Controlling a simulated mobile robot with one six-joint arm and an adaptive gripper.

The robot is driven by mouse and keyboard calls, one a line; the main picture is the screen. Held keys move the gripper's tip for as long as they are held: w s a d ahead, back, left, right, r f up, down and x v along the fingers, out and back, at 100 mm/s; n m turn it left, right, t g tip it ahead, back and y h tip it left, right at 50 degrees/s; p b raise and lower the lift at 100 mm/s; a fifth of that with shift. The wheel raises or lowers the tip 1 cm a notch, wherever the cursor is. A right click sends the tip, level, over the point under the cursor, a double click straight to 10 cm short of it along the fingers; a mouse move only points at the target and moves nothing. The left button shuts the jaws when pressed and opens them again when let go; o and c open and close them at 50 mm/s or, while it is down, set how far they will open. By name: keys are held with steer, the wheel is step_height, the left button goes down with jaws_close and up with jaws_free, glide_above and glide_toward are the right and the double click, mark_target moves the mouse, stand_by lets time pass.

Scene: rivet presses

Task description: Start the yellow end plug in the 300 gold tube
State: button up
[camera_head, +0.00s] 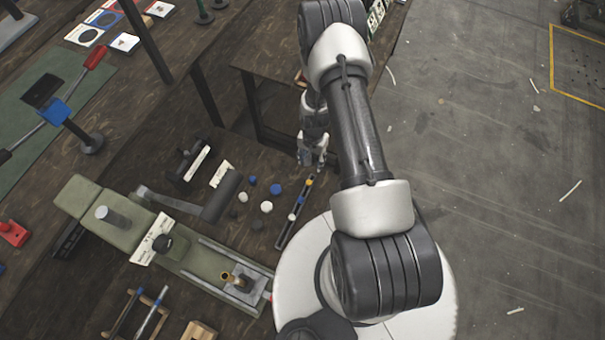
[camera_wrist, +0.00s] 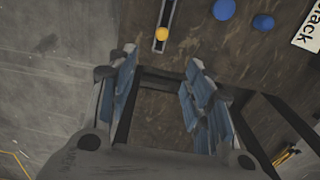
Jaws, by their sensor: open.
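The yellow end plug (camera_head: 309,183) sits at the far end of a narrow dark rack (camera_head: 291,219). In the wrist view the yellow plug (camera_wrist: 162,33) shows just beyond my fingertips, roughly centred between them. My gripper (camera_head: 316,163) is above the table edge near that end of the rack. In the wrist view my gripper (camera_wrist: 160,60) has its blue-padded fingers wide apart with nothing between them. A short gold tube (camera_head: 225,276) stands at the grey block of the green press at the bottom; I cannot read a 300 marking on it.
Loose blue (camera_head: 276,188), white (camera_head: 266,206) and black plugs lie left of the rack. The press's dark lever (camera_head: 222,196) is beside them. A label card (camera_wrist: 308,30) reading "black" lies nearby. Bare floor (camera_head: 480,170) is open to the right.

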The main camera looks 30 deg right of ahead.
steer(key=b, duration=0.3)
glide_above(309, 182)
steer(key=f, duration=1.2)
steer(key=shift+s+d, duration=0.2)
steer(key=shift+s, duration=0.05)
steer(key=shift+w+a+f+b, duration=0.1)
steer(key=shift+f+b, duration=0.45)
steer(key=shift+f, duration=0.9)
steer(key=shift+w+a+f+b, duration=0.1)
steer(key=shift+f+b, duration=0.4)
steer(key=shift+f, duration=0.95)
steer(key=shift+c, duration=0.2)
steer(key=c, duration=0.8)
